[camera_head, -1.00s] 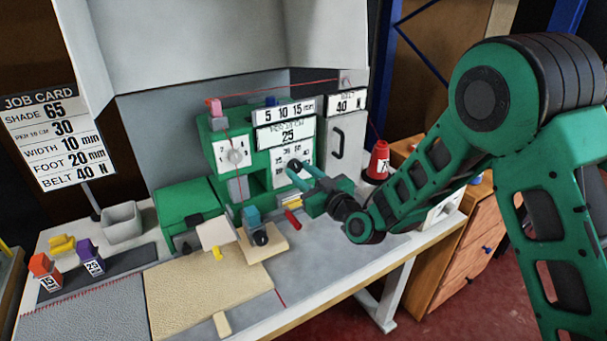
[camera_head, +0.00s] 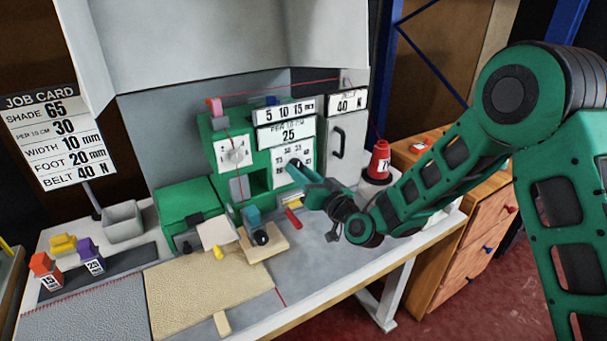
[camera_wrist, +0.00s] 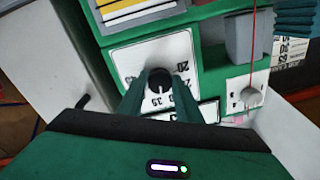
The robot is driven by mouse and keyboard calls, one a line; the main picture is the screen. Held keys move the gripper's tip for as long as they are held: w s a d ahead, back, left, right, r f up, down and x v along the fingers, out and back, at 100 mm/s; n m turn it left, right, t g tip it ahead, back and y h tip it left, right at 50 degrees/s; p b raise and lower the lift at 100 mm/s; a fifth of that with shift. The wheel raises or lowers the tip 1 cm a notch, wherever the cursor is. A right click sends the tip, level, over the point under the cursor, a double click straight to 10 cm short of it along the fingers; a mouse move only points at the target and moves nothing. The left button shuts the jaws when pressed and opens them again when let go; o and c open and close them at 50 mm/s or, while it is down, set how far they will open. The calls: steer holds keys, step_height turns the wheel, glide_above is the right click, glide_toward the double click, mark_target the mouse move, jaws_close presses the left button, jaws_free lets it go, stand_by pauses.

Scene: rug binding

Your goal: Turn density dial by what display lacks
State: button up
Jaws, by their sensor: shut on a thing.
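The density dial is a black knob (camera_wrist: 158,80) on a white numbered plate (camera_wrist: 127,60) on the front of the green machine. The plate also shows in the head view (camera_head: 306,152). My gripper (camera_head: 293,165) reaches it from the front right, and its fingers (camera_wrist: 160,94) are shut on the knob, one on each side. The knob is partly hidden in the head view. The display (camera_head: 289,135) above the dial, marked per 10 cm, reads 25. The job card (camera_head: 55,140) on the left lists 30 per 10 cm.
A second dial (camera_head: 235,156) sits left on the machine, with a red thread passing it. A width plate (camera_head: 285,111) and a belt display (camera_head: 346,101) reading 40 are above. A red cone (camera_head: 380,160) stands right.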

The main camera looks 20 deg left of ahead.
steer(key=shift+d+m, duration=0.1)
steer(key=shift+m, duration=0.8)
steer(key=shift+f, duration=0.1)
steer(key=o, duration=1)
steer(key=shift+o, duration=0.2)
steer(key=v, duration=1)
steer(key=shift+d, duration=0.2)
steer(key=shift+s, duration=0.15)
